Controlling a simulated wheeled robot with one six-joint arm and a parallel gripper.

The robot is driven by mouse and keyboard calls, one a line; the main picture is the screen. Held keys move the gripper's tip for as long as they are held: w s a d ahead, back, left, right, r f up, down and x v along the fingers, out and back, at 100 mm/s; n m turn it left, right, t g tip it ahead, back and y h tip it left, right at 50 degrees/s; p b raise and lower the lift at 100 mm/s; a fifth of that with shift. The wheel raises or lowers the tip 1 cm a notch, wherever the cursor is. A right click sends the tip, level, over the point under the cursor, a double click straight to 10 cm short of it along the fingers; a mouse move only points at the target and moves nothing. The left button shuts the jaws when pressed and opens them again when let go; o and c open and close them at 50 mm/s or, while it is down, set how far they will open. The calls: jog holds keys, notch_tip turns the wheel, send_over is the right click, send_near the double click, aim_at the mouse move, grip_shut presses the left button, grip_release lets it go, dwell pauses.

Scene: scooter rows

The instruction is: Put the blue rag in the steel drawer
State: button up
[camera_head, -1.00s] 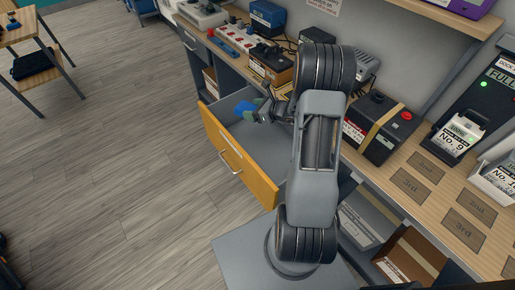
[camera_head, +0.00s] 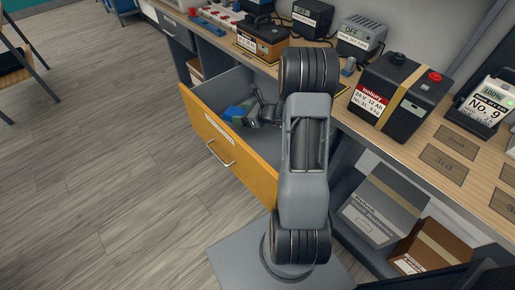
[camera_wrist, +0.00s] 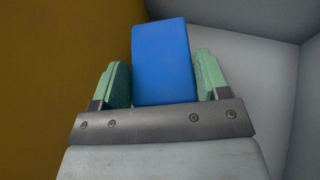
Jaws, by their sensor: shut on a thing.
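The blue rag (camera_head: 235,113) is at the left end of the open drawer (camera_head: 213,139), which has an orange front and grey inside walls. In the wrist view the blue rag (camera_wrist: 162,62) is a plain blue block shape between green finger pads. My gripper (camera_head: 246,112) is shut on it, inside the drawer's outline. The wrist view shows my gripper (camera_wrist: 163,80) with the orange front on the left and grey walls behind and to the right. Whether the rag touches the drawer floor cannot be told.
The wooden bench top (camera_head: 470,188) holds a black battery (camera_head: 398,97), chargers (camera_head: 362,36) and a brown-topped battery (camera_head: 262,40). Boxes (camera_head: 384,207) stand on the shelf below.

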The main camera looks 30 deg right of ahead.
aim_at(244, 138)
jog(key=shift+f+b, duration=1.65)
jog(key=shift+f, duration=3.8)
jog(key=shift+f, duration=0.2)
jog(key=o, duration=0.9)
jog(key=shift+r, duration=0.15)
jog(key=shift+s+d+r, duration=0.1)
jog(key=shift+d+r, duration=0.05)
jog(key=shift+r, duration=0.05)
jog(key=shift+p+v, duration=0.8)
jog(key=shift+v, duration=2.75)
